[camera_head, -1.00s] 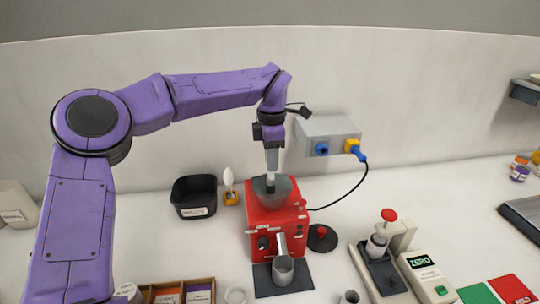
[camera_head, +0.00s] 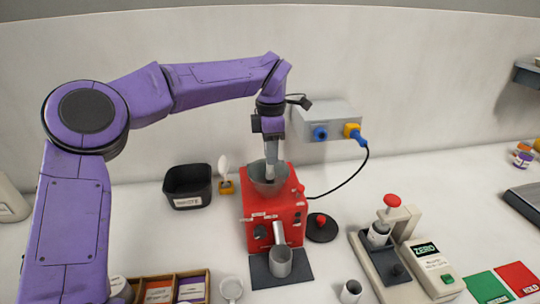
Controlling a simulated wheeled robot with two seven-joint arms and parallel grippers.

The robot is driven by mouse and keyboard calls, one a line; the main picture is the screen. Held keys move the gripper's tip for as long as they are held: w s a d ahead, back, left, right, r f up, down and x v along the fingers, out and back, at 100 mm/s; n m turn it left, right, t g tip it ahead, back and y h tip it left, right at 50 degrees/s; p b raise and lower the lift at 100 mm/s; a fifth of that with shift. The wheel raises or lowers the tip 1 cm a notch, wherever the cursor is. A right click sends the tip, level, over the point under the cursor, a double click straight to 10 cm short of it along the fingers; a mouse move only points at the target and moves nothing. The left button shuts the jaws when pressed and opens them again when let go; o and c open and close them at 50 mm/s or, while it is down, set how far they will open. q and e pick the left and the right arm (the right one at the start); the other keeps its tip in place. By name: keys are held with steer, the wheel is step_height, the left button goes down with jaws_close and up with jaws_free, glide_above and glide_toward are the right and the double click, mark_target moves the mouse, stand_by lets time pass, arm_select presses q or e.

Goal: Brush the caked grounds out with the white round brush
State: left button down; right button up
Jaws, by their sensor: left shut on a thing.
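The red grinder (camera_head: 259,228) stands in the middle of the bench with its grey, cone-shaped hopper (camera_head: 262,188) open on top. My left gripper (camera_head: 271,162) points straight down over the hopper, at its mouth. It is shut on a slim, pale tool that reaches into the hopper, which looks like the white round brush (camera_head: 271,174). The tool's lower end is hidden inside the hopper. Caked grounds cannot be made out. My right gripper is out of view.
A black bin (camera_head: 188,187) and a white oval piece in a yellow holder (camera_head: 226,186) stand left of the grinder. A black lid with a red knob (camera_head: 321,228) lies to its right. A metal cup (camera_head: 281,262) stands in front. A cable runs behind.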

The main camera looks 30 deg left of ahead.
arm_select(q)
steer(key=shift+w+d, duration=0.25)
steer(key=s+r, duration=0.2)
steer(key=s, duration=0.2)
steer(key=w+f, duration=0.2)
steer(key=w, duration=0.1)
steer(key=shift+w+f+p, duration=0.1)
steer(key=shift+w+p, duration=0.15)
steer(key=shift+p, duration=0.15)
step_height(320, 180, up, 8)
steer(key=s+d+p, duration=0.1)
steer(key=s+p, duration=0.1)
steer(key=p, duration=0.4)
steer(key=shift+s, duration=0.25)
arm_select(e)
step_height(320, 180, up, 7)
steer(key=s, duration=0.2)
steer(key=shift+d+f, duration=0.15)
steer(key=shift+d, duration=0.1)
